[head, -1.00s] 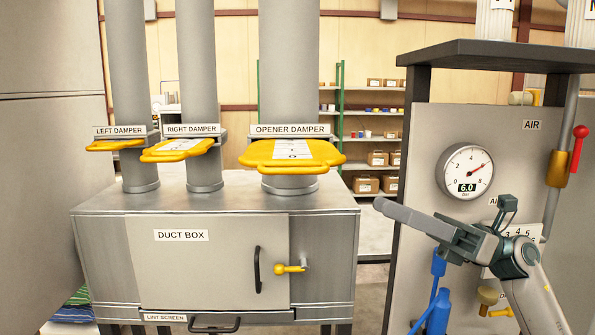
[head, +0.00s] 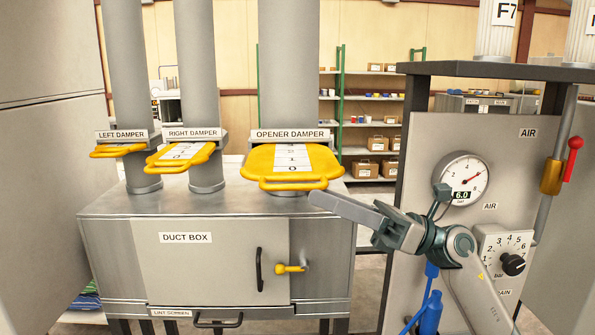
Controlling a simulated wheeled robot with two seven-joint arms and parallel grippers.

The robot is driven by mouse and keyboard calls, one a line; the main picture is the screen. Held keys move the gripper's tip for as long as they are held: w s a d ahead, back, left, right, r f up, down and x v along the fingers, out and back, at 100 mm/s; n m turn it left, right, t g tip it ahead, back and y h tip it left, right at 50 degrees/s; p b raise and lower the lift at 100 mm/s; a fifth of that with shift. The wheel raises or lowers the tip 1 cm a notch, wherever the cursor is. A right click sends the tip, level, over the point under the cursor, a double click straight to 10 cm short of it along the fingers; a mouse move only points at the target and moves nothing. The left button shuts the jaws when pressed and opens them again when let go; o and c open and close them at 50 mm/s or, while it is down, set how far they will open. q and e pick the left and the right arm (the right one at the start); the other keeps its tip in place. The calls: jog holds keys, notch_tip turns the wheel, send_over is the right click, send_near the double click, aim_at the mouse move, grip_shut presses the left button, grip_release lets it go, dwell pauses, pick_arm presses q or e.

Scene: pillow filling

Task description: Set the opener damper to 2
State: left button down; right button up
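The opener damper (head: 262,163) is a yellow slide plate with a looped front handle, sticking out of the thick pipe under the label OPENER DAMPER (head: 290,135). Its white scale shows 2, 1 and 0, with 2 closest to the pipe and 0 closest to the handle. My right gripper (head: 322,200) comes in from the right, its long grey fingers pointing left. Their tips are just below and right of the plate's handle in the picture; I cannot tell whether they touch it. The fingers show side-on, so their opening is unclear. My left gripper is out of view.
The left damper (head: 118,151) and right damper (head: 182,157) stick out further left. The duct box (head: 190,265) below has a black door handle and yellow latch. The air panel (head: 430,140) with a gauge and knob stands right, beside my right arm.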

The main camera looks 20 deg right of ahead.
aim_at(297, 188)
jog(key=shift+p+x, duration=1.1)
jog(key=shift+x, duration=1.5)
grip_shut()
